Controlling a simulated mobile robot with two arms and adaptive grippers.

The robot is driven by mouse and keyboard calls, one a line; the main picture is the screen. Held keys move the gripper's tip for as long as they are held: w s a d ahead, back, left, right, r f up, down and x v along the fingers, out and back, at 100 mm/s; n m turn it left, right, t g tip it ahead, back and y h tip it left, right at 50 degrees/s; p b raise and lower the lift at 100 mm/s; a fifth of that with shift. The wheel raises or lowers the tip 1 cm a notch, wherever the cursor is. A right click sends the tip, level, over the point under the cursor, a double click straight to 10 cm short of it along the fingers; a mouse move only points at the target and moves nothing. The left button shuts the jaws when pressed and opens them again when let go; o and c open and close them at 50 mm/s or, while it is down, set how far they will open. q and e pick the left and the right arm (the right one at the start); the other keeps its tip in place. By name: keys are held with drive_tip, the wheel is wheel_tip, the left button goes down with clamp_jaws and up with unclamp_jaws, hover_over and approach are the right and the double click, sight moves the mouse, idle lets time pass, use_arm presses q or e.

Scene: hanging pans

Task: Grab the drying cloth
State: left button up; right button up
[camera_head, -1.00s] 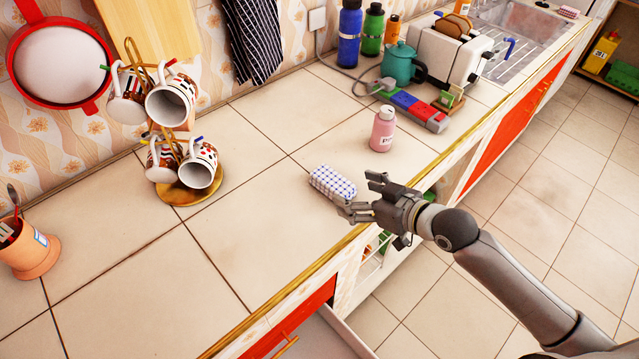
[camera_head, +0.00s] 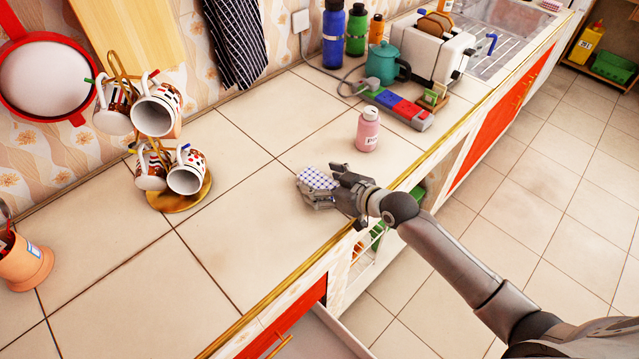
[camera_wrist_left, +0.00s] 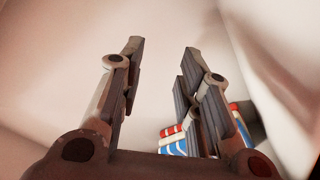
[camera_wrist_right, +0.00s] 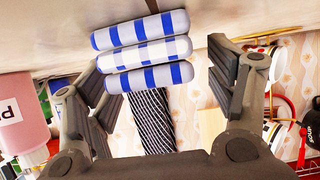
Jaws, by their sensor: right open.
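The drying cloth (camera_head: 315,178), folded, white with a blue check, lies on the tiled counter near its front edge. My right gripper (camera_head: 320,184) is open and low over the counter, with its fingers around the cloth's near end. In the right wrist view the cloth (camera_wrist_right: 145,50) shows as stacked blue-and-white folds ahead of the open fingers, closer to the left finger. I cannot tell whether a finger touches it. My left gripper (camera_wrist_left: 160,65) is open in the left wrist view, with nothing between its fingers; it is out of the head view.
A pink bottle (camera_head: 368,130) stands just behind the cloth. A mug stand (camera_head: 180,196) is to the left. A power strip (camera_head: 400,108), teal kettle (camera_head: 381,65) and toaster (camera_head: 433,50) are farther back. A dark striped cloth (camera_head: 237,42) hangs on the wall.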

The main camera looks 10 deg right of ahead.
drive_tip(key=c, duration=1.1)
drive_tip(key=shift+c, duration=0.2)
